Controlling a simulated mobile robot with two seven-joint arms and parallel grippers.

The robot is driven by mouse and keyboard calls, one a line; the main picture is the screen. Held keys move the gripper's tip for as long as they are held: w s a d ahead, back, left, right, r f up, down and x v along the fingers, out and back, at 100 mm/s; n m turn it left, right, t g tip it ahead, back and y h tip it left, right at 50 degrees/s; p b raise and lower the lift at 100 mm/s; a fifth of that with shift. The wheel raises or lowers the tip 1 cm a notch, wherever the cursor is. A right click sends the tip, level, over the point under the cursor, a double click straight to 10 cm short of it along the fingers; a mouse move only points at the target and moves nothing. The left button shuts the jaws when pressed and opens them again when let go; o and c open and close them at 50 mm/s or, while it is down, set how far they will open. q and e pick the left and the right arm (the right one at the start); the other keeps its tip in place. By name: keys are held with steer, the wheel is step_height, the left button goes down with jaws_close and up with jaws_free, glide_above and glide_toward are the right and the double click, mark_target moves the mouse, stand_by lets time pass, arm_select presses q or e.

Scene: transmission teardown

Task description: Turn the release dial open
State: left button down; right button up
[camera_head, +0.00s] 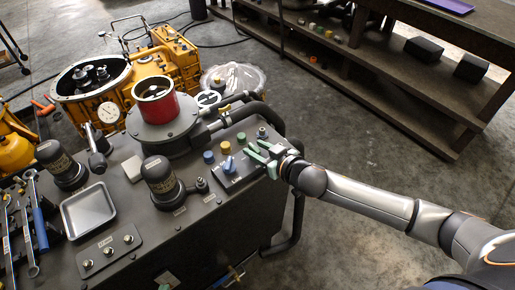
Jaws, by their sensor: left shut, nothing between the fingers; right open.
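A small control panel (240,178) sits on the right part of the dark machine top. It carries a blue lever-like knob (228,164), which looks like the release dial, though its label is too small to read. My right gripper (252,150) reaches in from the right over the panel. Its green fingers are apart and empty, pointing left, a short way right of the blue knob. I cannot tell whether they touch any control. My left gripper is not in view.
Blue (209,156), yellow (225,148) and green (241,138) buttons stand close behind the knob. A black cylinder (161,177) stands to the left, a red-collared flange (155,105) behind. Black pipes (268,115) curve around the panel's right side. A metal tray (88,211) lies left.

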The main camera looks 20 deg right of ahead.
jaws_close()
stand_by(0.3)
